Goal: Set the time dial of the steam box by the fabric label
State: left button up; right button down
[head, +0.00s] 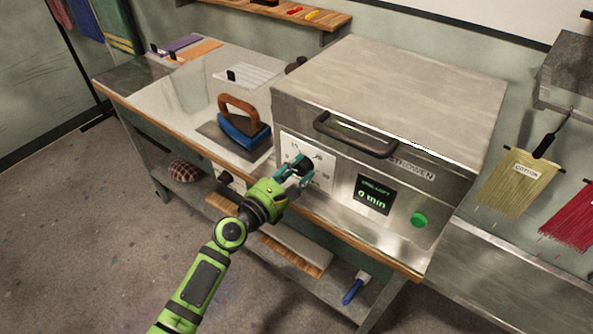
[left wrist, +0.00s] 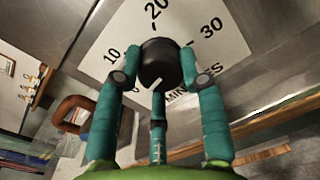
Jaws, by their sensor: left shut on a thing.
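The steam box (head: 400,85) is a large metal box with a dark handle. Its black time dial (head: 306,164) sits on a white plate at the front left. In the left wrist view the dial (left wrist: 160,60) has 10, 20 and 30 around it and a pale mark on its lower edge. My left gripper (head: 292,168) has its teal fingers closed around the dial. The display (head: 374,196) reads 0 min. The fabric label (head: 525,170) reads COTTON and lies on a yellow-green hanging bundle at the right. My right gripper is not in view.
A green button (head: 418,220) is right of the display. A blue iron (head: 242,130) with a brown handle stands on the worktop left of the box. Brushes (head: 290,255) lie on the lower shelf. Floor at left is clear.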

pick_arm(q)
jog(key=m, duration=0.5)
jog(key=shift+b, duration=0.3)
jog(key=m, duration=1)
jog(key=shift+m+y+b, duration=0.3)
jog(key=m, duration=1)
jog(key=shift+r+m+p, duration=0.1)
jog(key=shift+m+p, duration=0.2)
jog(key=shift+p, duration=0.05)
jog(key=m, duration=0.4)
jog(key=shift+t, duration=0.4)
jog(key=m, duration=0.5)
jog(key=shift+d, duration=0.1)
jog(key=m, duration=0.4)
jog(key=shift+m, duration=0.4)
